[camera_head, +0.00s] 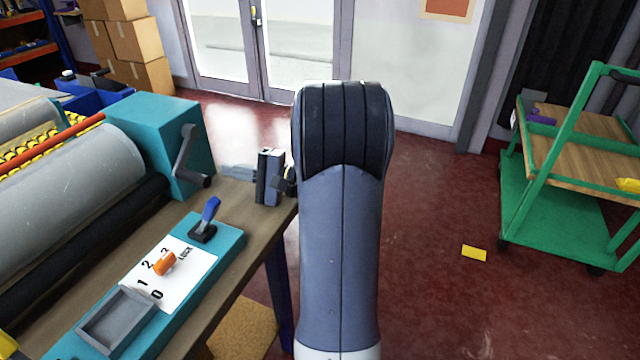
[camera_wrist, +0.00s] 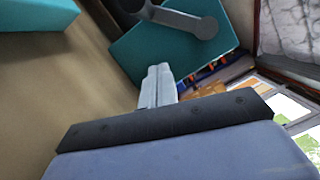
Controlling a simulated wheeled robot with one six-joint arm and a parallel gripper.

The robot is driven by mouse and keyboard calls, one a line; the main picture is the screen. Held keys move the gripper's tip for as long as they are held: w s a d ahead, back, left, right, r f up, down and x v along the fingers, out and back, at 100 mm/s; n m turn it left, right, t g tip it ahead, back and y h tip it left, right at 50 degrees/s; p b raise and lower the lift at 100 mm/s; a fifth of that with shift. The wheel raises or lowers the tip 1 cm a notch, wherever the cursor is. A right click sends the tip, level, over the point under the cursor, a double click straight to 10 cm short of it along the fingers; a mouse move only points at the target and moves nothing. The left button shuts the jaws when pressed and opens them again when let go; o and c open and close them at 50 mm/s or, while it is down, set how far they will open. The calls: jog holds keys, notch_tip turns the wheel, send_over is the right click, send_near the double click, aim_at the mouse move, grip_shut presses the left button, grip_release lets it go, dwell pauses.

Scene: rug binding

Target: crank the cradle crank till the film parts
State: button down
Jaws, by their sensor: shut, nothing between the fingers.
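The cradle crank (camera_head: 187,155) is a dark grey arm on the end of a teal housing (camera_head: 150,125), with its handle low and pointing toward my gripper. In the wrist view the grey crank (camera_wrist: 180,20) crosses the teal housing (camera_wrist: 155,55) at the top. My gripper (camera_head: 228,170) is just right of the crank in the head view, over the bench. Its pale fingers (camera_wrist: 158,72) are shut and empty, with the crank beyond their tips; no contact shows. A large grey roll (camera_head: 80,195) lies left of the housing; I cannot make out the film's state.
A teal panel (camera_head: 228,240) on the wooden bench (camera_head: 240,205) carries a blue lever (camera_head: 209,212), an orange dial knob (camera_head: 164,263) and a grey tray (camera_head: 115,320). A green cart (camera_head: 520,205) stands right. Red floor between is mostly clear, with a yellow card (camera_head: 474,253).

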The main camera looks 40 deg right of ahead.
jog(key=r+v, duration=0.1)
jog(key=v, duration=1.7)
jog(key=shift+s+p, duration=0.3)
jog(key=shift+s, duration=0.1)
jog(key=shift+a+f, duration=0.15)
dwell(0.4)
jog(key=x, duration=1.9)
jog(key=shift+f+b, duration=0.25)
jog(key=shift+b, duration=0.1)
jog(key=shift+w+a+r+p, duration=0.1)
jog(key=shift+a+r+p, duration=0.15)
jog(key=shift+a, duration=0.2)
jog(key=shift+w+a+r+p, duration=0.1)
jog(key=shift+w+a+p, duration=0.1)
jog(key=shift+a, duration=0.2)
jog(key=shift+s+a, duration=0.3)
jog(key=shift+a, duration=0.35)
